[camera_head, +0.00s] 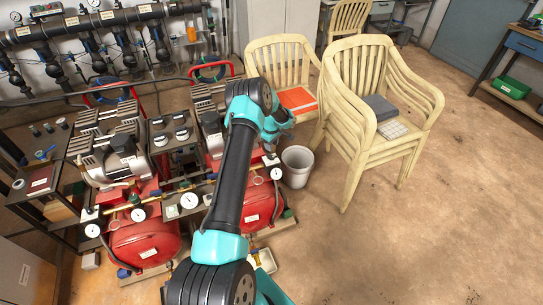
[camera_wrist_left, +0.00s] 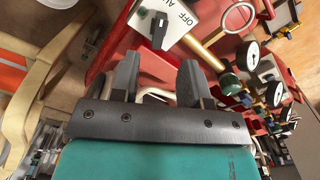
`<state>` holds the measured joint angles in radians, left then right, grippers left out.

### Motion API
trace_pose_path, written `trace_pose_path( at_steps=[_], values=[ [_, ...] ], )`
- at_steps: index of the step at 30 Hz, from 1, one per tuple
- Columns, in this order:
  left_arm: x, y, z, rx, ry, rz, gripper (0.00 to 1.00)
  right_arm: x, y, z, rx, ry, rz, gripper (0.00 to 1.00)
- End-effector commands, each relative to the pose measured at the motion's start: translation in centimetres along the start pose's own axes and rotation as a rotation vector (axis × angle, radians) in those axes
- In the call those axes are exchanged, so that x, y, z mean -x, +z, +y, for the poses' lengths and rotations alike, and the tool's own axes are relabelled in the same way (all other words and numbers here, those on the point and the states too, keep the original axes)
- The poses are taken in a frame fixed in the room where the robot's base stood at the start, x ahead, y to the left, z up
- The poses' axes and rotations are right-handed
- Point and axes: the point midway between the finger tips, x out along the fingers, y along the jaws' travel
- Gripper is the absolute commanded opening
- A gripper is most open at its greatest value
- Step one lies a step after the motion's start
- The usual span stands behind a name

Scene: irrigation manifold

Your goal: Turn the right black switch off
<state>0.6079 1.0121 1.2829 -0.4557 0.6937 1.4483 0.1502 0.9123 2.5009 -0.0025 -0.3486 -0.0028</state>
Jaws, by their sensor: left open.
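The plate is mounted by the red compressor. My left gripper (camera_wrist_left: 158,75) is open, its two dark fingers apart with nothing held between them. The switch lies just beyond the fingertips, and I see no clear contact. In the head view my left arm reaches up the middle, and the teal left wrist (camera_head: 272,122) is above the right compressor. The arm covers part of that compressor, and the switch is too small to make out there. My right gripper is not in view.
Red tanks (camera_head: 146,240) with pressure gauges (camera_head: 189,201) and brass pipes crowd the left and middle. A white bucket (camera_head: 297,168) and stacked cream chairs (camera_head: 372,110) stand to the right. The floor (camera_head: 440,220) at lower right is clear.

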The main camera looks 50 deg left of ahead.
Motion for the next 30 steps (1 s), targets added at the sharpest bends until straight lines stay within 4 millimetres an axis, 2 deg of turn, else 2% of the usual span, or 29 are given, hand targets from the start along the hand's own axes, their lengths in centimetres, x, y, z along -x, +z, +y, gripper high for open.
trace_pose_path(
  at_steps=[6, 13, 18, 26, 30],
  values=[
    [-3.9, 0.1, 0.0, -0.001, -0.002, -0.001, 0.41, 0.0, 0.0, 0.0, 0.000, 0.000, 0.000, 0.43],
    [-7.0, 0.0, 0.0, 0.000, -0.001, 0.000, 0.41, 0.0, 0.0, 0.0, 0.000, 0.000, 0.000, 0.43],
    [-7.8, 0.0, 0.0, 0.000, 0.000, 0.000, 0.41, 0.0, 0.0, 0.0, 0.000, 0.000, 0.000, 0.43],
    [-7.8, 0.0, 0.0, -0.001, 0.000, 0.000, 0.41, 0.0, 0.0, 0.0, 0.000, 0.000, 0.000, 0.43],
    [-7.8, 0.0, 0.0, -0.001, 0.000, 0.000, 0.28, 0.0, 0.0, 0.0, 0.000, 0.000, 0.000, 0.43]
  ],
)
